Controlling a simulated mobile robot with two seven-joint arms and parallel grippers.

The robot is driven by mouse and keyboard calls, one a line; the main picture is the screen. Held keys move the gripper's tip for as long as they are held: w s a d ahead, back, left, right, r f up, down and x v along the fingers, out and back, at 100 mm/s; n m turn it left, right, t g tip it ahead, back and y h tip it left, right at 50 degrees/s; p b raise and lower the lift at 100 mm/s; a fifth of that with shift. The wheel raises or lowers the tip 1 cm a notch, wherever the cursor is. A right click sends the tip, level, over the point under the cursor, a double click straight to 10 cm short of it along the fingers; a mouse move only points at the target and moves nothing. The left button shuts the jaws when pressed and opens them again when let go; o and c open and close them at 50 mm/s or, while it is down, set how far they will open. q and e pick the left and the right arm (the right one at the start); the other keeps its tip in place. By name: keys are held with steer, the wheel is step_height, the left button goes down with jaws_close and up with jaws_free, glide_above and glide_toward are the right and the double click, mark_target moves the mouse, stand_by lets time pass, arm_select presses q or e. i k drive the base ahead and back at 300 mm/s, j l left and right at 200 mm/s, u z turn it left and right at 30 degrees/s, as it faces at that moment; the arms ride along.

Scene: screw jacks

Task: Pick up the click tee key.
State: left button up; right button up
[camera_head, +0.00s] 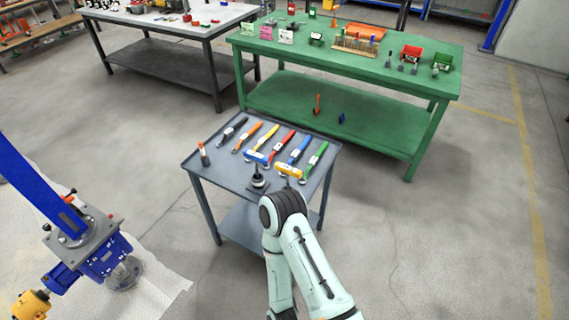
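Two T-handled tools stand at the near side of the small grey table (225,183). One has a blue crossbar (257,158) and a dark round foot. The other has a yellow crossbar (289,171), and its lower part is partly hidden by my arm. I cannot tell from this view which of them is the click tee key. One of my arms rises from the bottom edge and bends at a joint just in front of the table. Neither of my grippers shows.
Several coloured-handled wrenches, one of them red (283,141), lie in a row behind the T-handled tools. An orange-topped tool (203,153) stands at the table's left. A green workbench (340,60) is behind. A blue jack machine (103,256) is at lower left.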

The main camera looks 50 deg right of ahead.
mark_target(257, 158)
steer(key=z, duration=1.45)
